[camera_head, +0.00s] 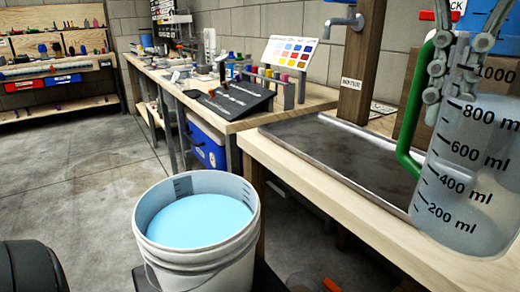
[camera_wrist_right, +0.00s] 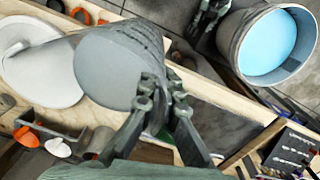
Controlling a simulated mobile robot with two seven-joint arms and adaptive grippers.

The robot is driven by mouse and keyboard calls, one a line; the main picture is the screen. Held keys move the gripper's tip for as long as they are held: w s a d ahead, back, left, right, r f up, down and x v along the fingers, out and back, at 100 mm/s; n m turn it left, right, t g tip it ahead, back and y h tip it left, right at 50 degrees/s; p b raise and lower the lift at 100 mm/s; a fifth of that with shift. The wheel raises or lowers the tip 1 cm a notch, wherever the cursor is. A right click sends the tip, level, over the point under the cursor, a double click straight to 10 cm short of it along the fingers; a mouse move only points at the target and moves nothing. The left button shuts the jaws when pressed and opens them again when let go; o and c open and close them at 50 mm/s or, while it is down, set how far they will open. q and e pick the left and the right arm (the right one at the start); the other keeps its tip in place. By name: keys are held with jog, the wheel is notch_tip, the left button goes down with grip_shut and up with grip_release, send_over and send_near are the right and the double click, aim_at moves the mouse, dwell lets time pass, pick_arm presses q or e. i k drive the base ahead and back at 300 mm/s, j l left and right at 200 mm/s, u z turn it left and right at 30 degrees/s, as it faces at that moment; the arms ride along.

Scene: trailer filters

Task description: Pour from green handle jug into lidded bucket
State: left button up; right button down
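The clear jug (camera_head: 462,190) with black millilitre marks stands upright at the right of the head view. Its green handle (camera_head: 407,130) is on its left side.
A metal sink tray (camera_head: 345,160) is set in the wooden counter (camera_head: 300,185), below a tap (camera_head: 345,20). A white disc (camera_wrist_right: 42,75), possibly a lid, lies on the counter. A colour chart (camera_head: 290,52) stands at the back. Concrete floor (camera_head: 80,170) is open left of the bucket.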

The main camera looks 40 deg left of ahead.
aim_at(198, 232)
jog(key=k, duration=0.9)
